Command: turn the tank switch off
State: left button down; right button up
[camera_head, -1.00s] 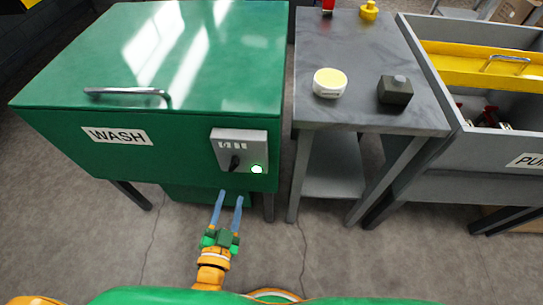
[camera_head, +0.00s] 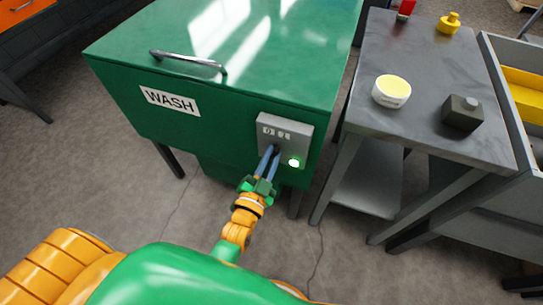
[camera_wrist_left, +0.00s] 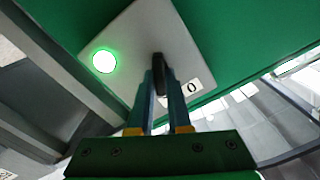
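The tank switch is a black knob (camera_wrist_left: 158,67) on a grey switch box (camera_head: 284,134) on the front of the green WASH tank (camera_head: 228,120). A lamp (camera_head: 294,162) on the box glows green; it also shows in the wrist view (camera_wrist_left: 104,61). A white label with a "0" (camera_wrist_left: 191,87) is beside the knob. My left gripper (camera_head: 272,149) is at the box, its two blue fingers (camera_wrist_left: 161,76) on either side of the knob and seemingly closed on it. The fingers hide most of the knob in the head view. My right gripper is not in view.
A grey side table (camera_head: 425,95) stands right of the tank with a yellow-topped round tub (camera_head: 391,92) and a dark block (camera_head: 462,113) on it. Another grey tank with yellow inside (camera_head: 523,92) is at the far right. The tank lid has a handle (camera_head: 188,62).

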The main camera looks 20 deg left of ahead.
pick_arm(q)
jog(key=shift+r+n, duration=0.1)
jog(key=shift+n, duration=0.2)
jog(key=shift+n+p, duration=0.45)
jog(key=shift+n, duration=0.55)
jog(key=shift+a+n+p, duration=0.15)
jog(key=shift+n+p, duration=0.2)
jog(key=shift+n, duration=1.95)
jog(key=shift+a+n+p, duration=0.1)
jog(key=shift+n+p, duration=0.2)
jog(key=shift+n, duration=2)
jog(key=c, duration=0.9)
grip_release()
jog(key=shift+o, duration=0.2)
